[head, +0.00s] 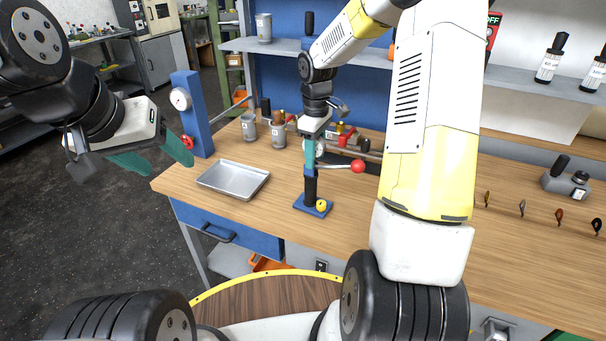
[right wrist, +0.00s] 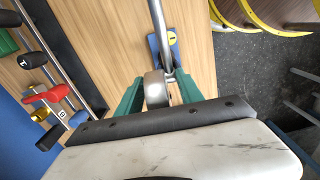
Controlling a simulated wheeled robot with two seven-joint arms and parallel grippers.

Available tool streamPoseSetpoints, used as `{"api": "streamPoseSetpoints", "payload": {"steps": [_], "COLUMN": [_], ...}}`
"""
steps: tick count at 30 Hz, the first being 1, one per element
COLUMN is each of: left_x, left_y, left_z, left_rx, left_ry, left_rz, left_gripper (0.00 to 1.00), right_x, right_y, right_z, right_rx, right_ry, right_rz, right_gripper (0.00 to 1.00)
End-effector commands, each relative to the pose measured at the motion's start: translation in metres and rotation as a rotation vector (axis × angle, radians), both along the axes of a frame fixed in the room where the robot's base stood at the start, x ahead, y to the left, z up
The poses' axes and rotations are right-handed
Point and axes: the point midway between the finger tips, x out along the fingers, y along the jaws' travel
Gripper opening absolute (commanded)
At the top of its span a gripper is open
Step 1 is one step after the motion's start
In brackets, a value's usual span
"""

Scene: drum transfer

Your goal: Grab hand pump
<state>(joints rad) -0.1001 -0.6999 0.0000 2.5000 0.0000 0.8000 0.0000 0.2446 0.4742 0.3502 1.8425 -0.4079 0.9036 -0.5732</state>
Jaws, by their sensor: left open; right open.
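The hand pump (head: 310,188) stands upright on the workbench, with a blue base, a dark body, a yellow part on the base and a lever ending in a red knob (head: 358,166). My right gripper (head: 312,148) is at the pump's top, coming from above. In the right wrist view its green fingers are apart, on either side of the pump's grey metal head (right wrist: 155,90). I cannot tell whether they touch it. The pump's lever runs out of the top of that view. My left gripper (head: 155,157) is open and empty, left of the bench.
A metal tray (head: 233,179) lies left of the pump. A blue post with a gauge (head: 181,98) stands at the bench's left end. Metal cups (head: 279,132) and a row of tools (head: 345,143) are behind the pump. The bench front right of the pump is mostly clear.

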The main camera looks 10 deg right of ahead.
Motion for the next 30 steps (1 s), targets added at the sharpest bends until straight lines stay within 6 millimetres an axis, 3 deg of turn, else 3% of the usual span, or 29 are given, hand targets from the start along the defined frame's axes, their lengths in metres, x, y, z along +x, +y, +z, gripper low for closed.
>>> {"api": "streamPoseSetpoints", "payload": {"steps": [6,13,30], "left_x": [0.0000,0.0000,0.0000], "left_y": [0.0000,0.0000,0.0000], "left_z": [0.0000,0.0000,0.0000], "left_rx": [0.000,0.000,0.000], "left_ry": [0.000,0.000,0.000], "left_rz": [0.000,0.000,0.000], "left_gripper": [0.59,0.59,0.59], "right_x": [0.0001,0.0002,0.0004], "right_y": [-0.0002,-0.0003,-0.0002], "right_z": [-0.0008,-0.0005,-0.0001], "right_rx": [-0.001,0.000,0.000], "right_ry": [-0.001,0.000,-0.001], "right_rz": [-0.001,-0.001,-0.001], "right_gripper": [0.44,0.00,0.00]}}
